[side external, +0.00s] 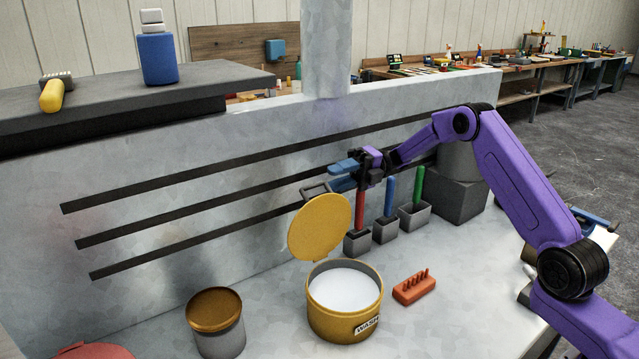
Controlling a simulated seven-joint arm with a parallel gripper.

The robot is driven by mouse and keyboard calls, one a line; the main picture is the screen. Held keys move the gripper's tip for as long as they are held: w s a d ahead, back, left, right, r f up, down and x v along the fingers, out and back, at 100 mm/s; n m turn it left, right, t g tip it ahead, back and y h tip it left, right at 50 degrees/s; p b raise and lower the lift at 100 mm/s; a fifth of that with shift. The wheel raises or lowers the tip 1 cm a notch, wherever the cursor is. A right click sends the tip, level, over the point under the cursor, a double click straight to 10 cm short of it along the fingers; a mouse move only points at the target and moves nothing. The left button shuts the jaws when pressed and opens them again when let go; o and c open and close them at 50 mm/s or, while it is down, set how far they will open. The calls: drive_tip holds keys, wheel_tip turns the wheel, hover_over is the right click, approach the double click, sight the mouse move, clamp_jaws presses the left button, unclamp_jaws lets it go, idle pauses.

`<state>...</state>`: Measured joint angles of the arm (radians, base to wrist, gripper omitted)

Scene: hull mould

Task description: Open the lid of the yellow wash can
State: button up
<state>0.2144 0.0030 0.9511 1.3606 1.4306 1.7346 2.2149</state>
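The yellow wash can (345,318) stands on the grey bench with a "WASH" label on its front. Its round yellow lid (320,228) is raised, standing steeply tilted above the back-left rim. The can's mouth is uncovered and shows white contents (345,289). A dark grey handle (315,189) sits at the lid's upper edge. My gripper (335,177) has blue fingers and is just right of the handle. The fingers look spread, with a gap between them. I cannot tell whether a finger touches the handle or lid.
Red, blue (389,195) and green (418,185) sticks stand in grey holders behind the can. A red pegged block (414,287) lies to its right. A grey can with a brown-yellow top (216,322) stands left. A slotted grey wall (200,190) rises behind.

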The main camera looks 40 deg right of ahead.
drive_tip(key=d, duration=1)
